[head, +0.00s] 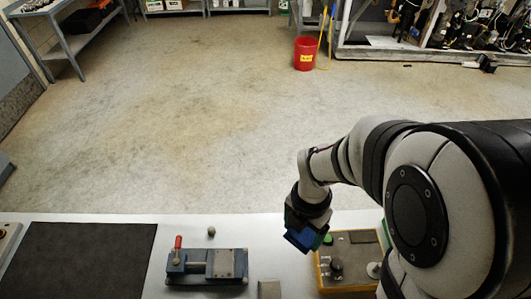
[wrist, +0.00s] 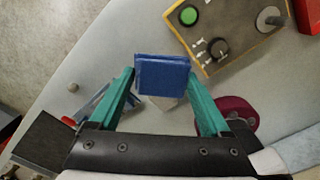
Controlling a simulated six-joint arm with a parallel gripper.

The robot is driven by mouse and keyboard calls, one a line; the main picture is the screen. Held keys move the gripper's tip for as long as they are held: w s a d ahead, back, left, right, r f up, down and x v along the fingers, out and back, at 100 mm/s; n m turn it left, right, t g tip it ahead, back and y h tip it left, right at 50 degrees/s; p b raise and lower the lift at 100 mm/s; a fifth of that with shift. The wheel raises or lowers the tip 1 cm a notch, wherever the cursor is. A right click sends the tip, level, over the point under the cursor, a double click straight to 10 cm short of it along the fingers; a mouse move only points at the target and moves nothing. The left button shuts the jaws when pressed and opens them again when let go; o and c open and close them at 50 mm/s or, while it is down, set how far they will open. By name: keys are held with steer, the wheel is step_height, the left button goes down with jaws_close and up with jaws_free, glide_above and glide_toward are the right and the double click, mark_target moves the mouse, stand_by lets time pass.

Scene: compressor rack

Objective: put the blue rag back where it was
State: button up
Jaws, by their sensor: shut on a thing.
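The blue rag (wrist: 163,76) is a folded, squarish pad between the teal fingertips of my gripper (wrist: 162,82) in the wrist view. My gripper is shut on it. In the head view my gripper (head: 306,226) points down with the blue rag (head: 301,240) at its lower end. The rag appears held above the bench (head: 210,222), left of the yellow control box (head: 318,275). The rag's exact height is hard to judge.
A blue vise (head: 188,268) with a red handle, a small grey ball (head: 211,231) and a grey block (head: 269,289) are on the bench. A black mat (head: 75,262) lies left. A dark red object (wrist: 236,110) shows beside the right finger in the wrist view.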

steer(key=d, duration=0.2)
steer(key=s+d, duration=0.1)
steer(key=d, duration=0.1)
steer(key=shift+d, duration=0.2)
glide_above(271, 248)
step_height(271, 248, down, 7)
steer(key=shift+s+d+f, duration=0.1)
step_height(271, 248, down, 3)
steer(key=shift+f, duration=0.45)
steer(key=o, duration=1.4)
steer(key=shift+f, duration=0.1)
